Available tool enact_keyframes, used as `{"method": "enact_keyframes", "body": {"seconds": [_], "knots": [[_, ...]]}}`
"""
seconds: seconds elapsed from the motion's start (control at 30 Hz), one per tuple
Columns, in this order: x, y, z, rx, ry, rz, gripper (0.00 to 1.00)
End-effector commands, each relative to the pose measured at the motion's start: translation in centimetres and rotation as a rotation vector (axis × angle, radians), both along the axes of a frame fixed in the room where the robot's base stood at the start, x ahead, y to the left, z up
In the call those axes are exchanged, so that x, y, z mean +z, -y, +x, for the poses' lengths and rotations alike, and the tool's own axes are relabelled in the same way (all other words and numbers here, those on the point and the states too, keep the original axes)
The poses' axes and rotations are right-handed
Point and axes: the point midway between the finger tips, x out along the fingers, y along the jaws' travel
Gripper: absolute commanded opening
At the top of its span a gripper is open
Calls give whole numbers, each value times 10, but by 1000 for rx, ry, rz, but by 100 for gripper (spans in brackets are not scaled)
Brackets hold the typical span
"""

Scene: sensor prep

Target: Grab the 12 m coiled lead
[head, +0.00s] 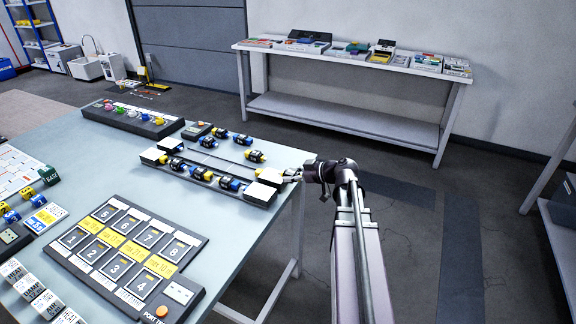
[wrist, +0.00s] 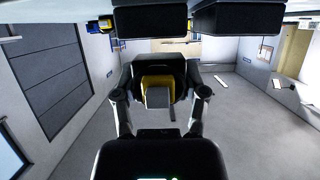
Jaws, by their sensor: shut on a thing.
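My gripper (head: 292,175) is at the right end of the cable rack, at the table's edge. In the wrist view its two fingers (wrist: 161,92) are closed around a yellow-and-black piece (wrist: 157,84) with a grey face, which looks like a coiled lead seen end-on. Its length label cannot be read, and in the head view the gripper mostly hides it. Several other blue-and-black and yellow-and-black coiled leads (head: 203,174) lie in rows along the rack (head: 215,187). No 12 m marking is legible.
White-topped end blocks (head: 258,194) of the rack are close beside the gripper. A numbered tray (head: 95,278) and a dark strip of coloured knobs (head: 135,119) stand on the table (head: 262,222). Open floor lies right of the table. A white bench (head: 345,108) stands behind.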

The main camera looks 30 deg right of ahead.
Motion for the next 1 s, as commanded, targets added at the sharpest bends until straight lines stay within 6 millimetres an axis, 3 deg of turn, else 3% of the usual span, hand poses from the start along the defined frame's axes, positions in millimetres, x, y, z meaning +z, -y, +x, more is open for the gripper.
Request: {"method": "enact_keyframes", "body": {"seconds": [0.1,0.3,1.0], "knots": [[2,-4,-17,0,0,0,6],[3,-6,-28,0,0,0,6],[3,-6,-29,-1,0,1,6]]}}
